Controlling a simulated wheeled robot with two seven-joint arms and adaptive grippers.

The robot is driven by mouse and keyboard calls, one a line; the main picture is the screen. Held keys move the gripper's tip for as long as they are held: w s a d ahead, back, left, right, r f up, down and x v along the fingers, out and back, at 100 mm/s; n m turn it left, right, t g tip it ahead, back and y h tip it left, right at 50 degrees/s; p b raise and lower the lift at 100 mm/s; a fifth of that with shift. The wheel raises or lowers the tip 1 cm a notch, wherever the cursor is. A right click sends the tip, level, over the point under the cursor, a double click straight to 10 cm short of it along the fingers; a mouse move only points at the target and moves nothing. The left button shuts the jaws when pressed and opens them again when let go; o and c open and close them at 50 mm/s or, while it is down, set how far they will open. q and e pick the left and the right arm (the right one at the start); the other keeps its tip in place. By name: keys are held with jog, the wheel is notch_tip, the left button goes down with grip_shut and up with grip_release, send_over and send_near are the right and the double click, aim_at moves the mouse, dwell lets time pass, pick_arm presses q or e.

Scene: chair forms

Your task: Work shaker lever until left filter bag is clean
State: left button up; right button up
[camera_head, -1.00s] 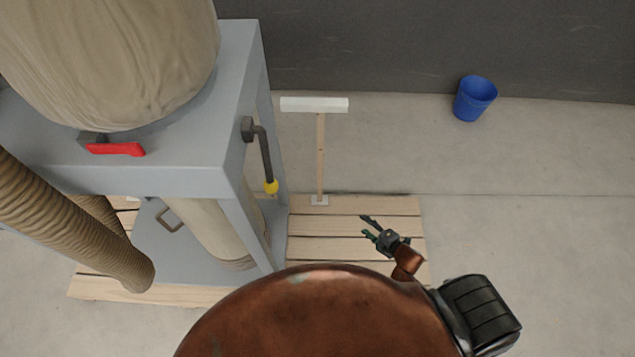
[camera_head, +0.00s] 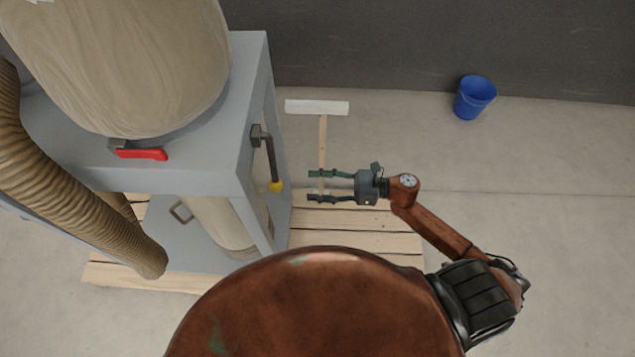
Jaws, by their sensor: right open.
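The shaker lever (camera_head: 268,157) is a dark bent rod with a yellow knob (camera_head: 276,186) at its lower end. It is mounted on the right side of the grey frame (camera_head: 235,130). A large beige filter bag (camera_head: 130,65) stands on top of the frame at the left; its upper part is cut off. My right gripper (camera_head: 312,186) is open and empty, its two green fingers pointing left toward the yellow knob. A visible gap lies between fingertips and knob. My left gripper is not in view.
A ribbed hose (camera_head: 75,195) runs at left. A wooden pallet (camera_head: 370,222) lies below. A blue bucket (camera_head: 475,98) stands by the wall.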

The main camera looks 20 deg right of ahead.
aim_at(276, 185)
jog(key=p+x, duration=0.1)
jog(key=x, duration=1)
jog(key=shift+s, duration=0.15)
jog(key=shift+w+a+r, duration=0.1)
jog(key=shift+w+a, duration=0.1)
jog(key=shift+a, duration=0.35)
jog(key=shift+c, duration=0.2)
jog(key=c, duration=0.8)
jog(key=o, duration=0.5)
